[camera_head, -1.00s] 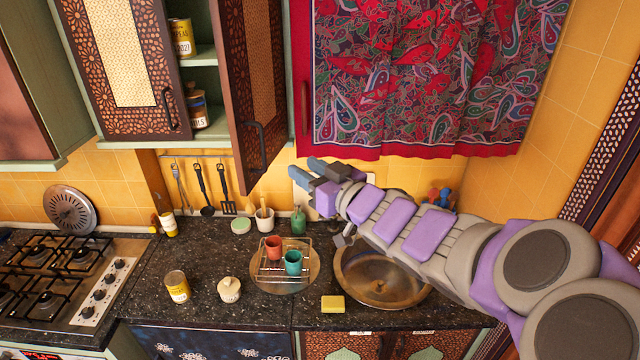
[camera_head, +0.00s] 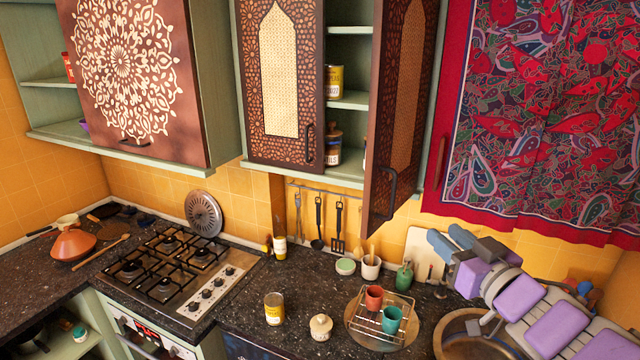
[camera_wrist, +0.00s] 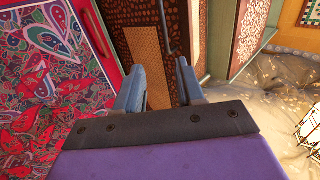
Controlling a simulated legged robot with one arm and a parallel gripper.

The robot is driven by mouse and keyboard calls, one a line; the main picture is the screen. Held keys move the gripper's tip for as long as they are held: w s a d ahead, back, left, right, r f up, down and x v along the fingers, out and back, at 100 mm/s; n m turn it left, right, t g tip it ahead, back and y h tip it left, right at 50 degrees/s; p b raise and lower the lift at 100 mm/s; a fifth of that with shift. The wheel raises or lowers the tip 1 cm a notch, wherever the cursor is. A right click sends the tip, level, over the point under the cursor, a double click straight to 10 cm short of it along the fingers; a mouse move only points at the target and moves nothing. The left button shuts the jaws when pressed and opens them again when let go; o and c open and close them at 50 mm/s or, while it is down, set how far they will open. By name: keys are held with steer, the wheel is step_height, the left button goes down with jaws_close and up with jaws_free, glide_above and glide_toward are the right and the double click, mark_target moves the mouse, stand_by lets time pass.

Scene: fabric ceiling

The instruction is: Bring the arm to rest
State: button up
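My gripper (camera_head: 452,240) is in the air at the right of the head view, above the counter and the sink, with my purple and grey arm reaching in from the lower right. Its two blue-grey fingers stand apart with nothing between them. In the wrist view my gripper (camera_wrist: 160,88) also shows open and empty, with the open cabinet door (camera_wrist: 140,40) and the red patterned curtain (camera_wrist: 45,70) beyond it. My arm is extended, and no part of it visibly touches anything.
The open cabinet door (camera_head: 397,110) hangs left of my gripper. Below are a sink (camera_head: 450,325), a wire rack (camera_head: 362,315) with a red cup (camera_head: 374,297) and a teal cup (camera_head: 391,319), a yellow can (camera_head: 274,309) and a lidded jar (camera_head: 321,327). A gas stove (camera_head: 170,265) stands left.

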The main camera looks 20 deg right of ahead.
steer(key=shift+f, duration=0.1)
step_height(320, 180, down, 13)
steer(key=w+d+m+g+h+b, duration=0.2)
steer(key=g+h+b, duration=0.2)
steer(key=g+b, duration=0.15)
steer(key=s+a+f+m+g+b, duration=0.1)
steer(key=s+a+f+g+b, duration=0.15)
steer(key=f, duration=0.45)
steer(key=s+a+f+g+b, duration=0.2)
steer(key=f+b, duration=0.2)
steer(key=f, duration=0.2)
steer(key=s+a+f+n+g+y+b, duration=0.1)
steer(key=s+a+f+g+y+b, duration=0.1)
steer(key=s+a+f+g+b, duration=0.2)
steer(key=s+a+f+n+g+y+b, duration=0.2)
steer(key=s+a+f+g+b, duration=0.2)
steer(key=s+a+f, duration=0.7)
steer(key=s+a+g, duration=0.1)
steer(key=s+a, duration=0.3)
steer(key=a, duration=0.1)
steer(key=shift+s+f+g+b, duration=0.15)
steer(key=shift+f+g+b, duration=0.15)
steer(key=shift+g+b, duration=0.1)
